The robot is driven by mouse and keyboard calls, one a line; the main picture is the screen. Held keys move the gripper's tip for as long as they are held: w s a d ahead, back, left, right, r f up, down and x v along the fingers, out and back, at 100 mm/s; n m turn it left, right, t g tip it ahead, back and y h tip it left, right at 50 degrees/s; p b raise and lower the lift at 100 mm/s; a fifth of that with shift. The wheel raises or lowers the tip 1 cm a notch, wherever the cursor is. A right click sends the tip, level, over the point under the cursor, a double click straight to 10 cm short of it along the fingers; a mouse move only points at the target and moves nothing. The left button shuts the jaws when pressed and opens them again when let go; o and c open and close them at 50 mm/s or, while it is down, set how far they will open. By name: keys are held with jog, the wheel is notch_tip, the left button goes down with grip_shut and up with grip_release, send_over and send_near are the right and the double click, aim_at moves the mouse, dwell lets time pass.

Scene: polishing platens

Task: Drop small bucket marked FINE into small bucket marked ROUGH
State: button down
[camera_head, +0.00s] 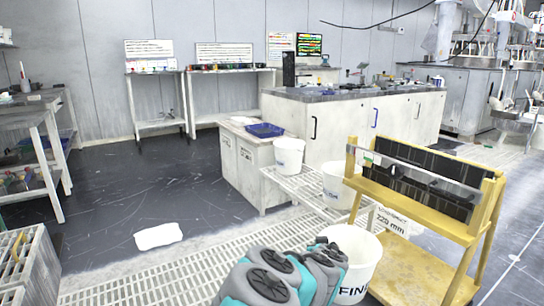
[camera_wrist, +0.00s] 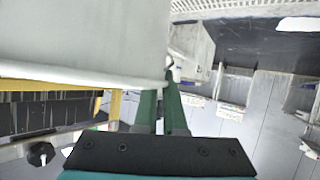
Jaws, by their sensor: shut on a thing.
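A white bucket (camera_head: 356,262) with "FIN" legible on its side is at the front of the head view, right against my arm. The wrist view shows its large pale wall (camera_wrist: 80,45) filling the upper left. My gripper (camera_wrist: 166,92) has green fingers shut on the edge of this bucket. In the head view my grey and teal arm hides part of the bucket's left side. Two more white buckets stand farther back: one (camera_head: 288,157) beside the cabinet and one (camera_head: 338,187) nearer the yellow cart. Both carry dark lettering too small to read, so I cannot tell which is ROUGH.
A yellow cart (camera_head: 405,262) with a dark slotted rack stands close on the right. A pale slatted bench (camera_head: 305,188) lies under the two farther buckets. A white cabinet (camera_head: 252,165) bears a blue tray (camera_head: 264,130). The dark floor at left is mostly clear except a white sheet (camera_head: 158,236).

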jog(key=p, duration=0.1)
jog(key=r+p, duration=0.1)
jog(key=p, duration=0.1)
jog(key=r+n+y+p, duration=0.1)
jog(key=shift+w+d, duration=0.25)
jog(key=shift+w, duration=0.15)
jog(key=shift+w+d+r+y+p, duration=0.15)
jog(key=shift+y+p, duration=0.15)
jog(key=shift+p, duration=0.45)
